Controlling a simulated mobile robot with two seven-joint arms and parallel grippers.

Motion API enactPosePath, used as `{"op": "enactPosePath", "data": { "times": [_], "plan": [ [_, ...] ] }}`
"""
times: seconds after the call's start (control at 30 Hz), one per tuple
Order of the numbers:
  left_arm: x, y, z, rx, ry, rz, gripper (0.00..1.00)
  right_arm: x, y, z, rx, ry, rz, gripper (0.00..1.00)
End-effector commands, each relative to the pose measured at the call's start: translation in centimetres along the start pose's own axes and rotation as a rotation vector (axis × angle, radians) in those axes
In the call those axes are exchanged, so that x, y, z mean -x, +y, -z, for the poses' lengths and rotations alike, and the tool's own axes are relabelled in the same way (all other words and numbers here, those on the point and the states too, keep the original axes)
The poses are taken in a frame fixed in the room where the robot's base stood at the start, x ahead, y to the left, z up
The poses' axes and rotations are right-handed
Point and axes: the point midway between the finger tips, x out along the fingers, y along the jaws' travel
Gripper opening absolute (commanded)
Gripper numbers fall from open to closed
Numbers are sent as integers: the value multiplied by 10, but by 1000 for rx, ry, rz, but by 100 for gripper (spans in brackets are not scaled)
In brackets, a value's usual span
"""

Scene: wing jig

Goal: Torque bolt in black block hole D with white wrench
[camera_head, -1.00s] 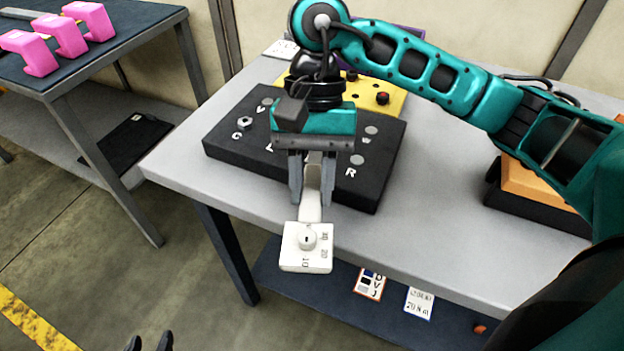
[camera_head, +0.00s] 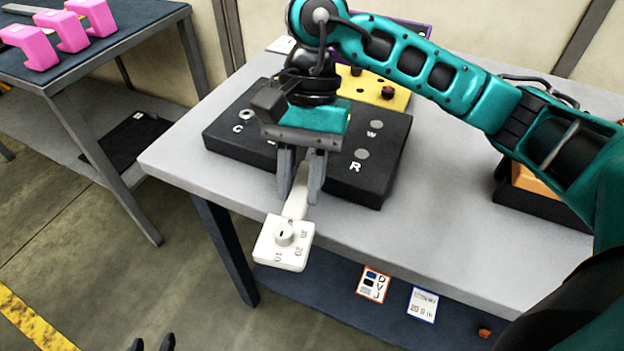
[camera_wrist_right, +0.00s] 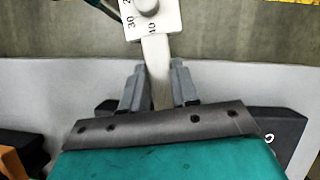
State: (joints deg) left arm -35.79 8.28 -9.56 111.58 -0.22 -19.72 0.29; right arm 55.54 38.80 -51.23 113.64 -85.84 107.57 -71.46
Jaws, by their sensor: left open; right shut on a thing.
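The white wrench (camera_head: 284,244) is held in my right gripper (camera_head: 302,196), which is shut on its handle. Its square numbered head with a round knob hangs out past the table's front edge. The wrench also shows in the right wrist view (camera_wrist_right: 156,60), between the gripper fingers (camera_wrist_right: 158,88). The black block (camera_head: 362,187) lies on the table under my right gripper. Its holes marked C, W and R show; hole D and any bolt in it are hidden behind the gripper. My left gripper (camera_head: 151,345) shows only as fingertips at the bottom edge, apart and empty.
A yellow block (camera_head: 393,102) with dark knobs lies behind the black block. An orange-and-black item (camera_head: 528,190) is at the table's right. Cards (camera_head: 373,284) lie on the lower shelf. Another table with pink pieces (camera_head: 65,32) is at far left. The grey table's right front (camera_head: 450,220) is clear.

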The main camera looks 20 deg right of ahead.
Motion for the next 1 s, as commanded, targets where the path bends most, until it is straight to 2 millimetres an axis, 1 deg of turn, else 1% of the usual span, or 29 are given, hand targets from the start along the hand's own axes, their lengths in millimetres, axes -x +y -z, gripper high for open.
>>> {"op": "enactPosePath", "data": {
  "times": [0.13,0.53,0.83,1.0],
  "plan": [
    [-2,0,-2,1,1,1,48,0,-6,0,-43,1,21,0],
    [-3,0,-3,1,2,1,48,0,-9,0,-64,1,30,0],
    [-8,0,-10,1,2,1,48,-1,-28,3,-203,0,90,0],
    [-9,0,-11,1,2,1,48,-1,-32,4,-243,0,105,0]
  ]
}}
